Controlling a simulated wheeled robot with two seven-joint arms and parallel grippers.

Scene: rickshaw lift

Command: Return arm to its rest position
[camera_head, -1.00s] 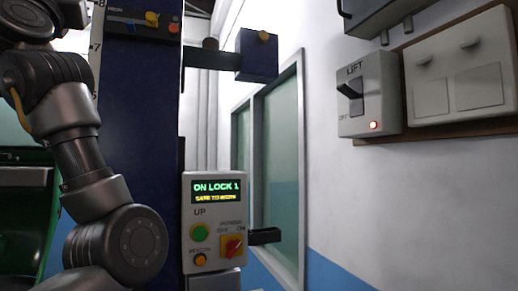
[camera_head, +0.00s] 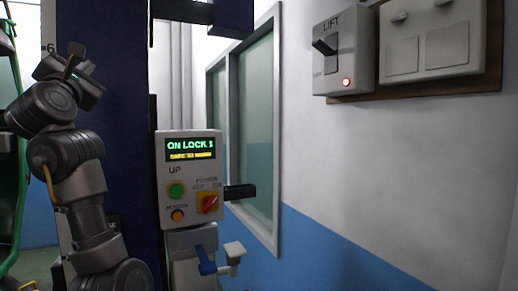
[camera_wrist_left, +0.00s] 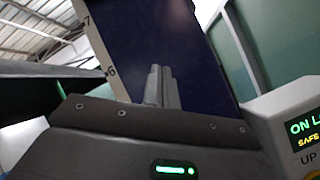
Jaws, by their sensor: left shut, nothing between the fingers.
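My left arm rises from the bottom left of the head view, bent at the elbow. My left gripper (camera_head: 75,52) is at its upper end, in front of the dark blue lift column (camera_head: 115,120). In the left wrist view its fingers (camera_wrist_left: 160,86) are shut together with nothing between them, pointing toward the blue column. The control box (camera_head: 190,178) stands to the right of the arm. Its display reads "ON LOCK 1". The gripper is apart from the box. My right gripper is not in view.
A lift switch box (camera_head: 346,58) with a lit red lamp is on the wall, beside a white panel (camera_head: 433,45). Below the control box are a blue lever (camera_head: 206,262) and a pale tap-like fitting (camera_head: 234,252). A green frame (camera_head: 12,150) borders the far left.

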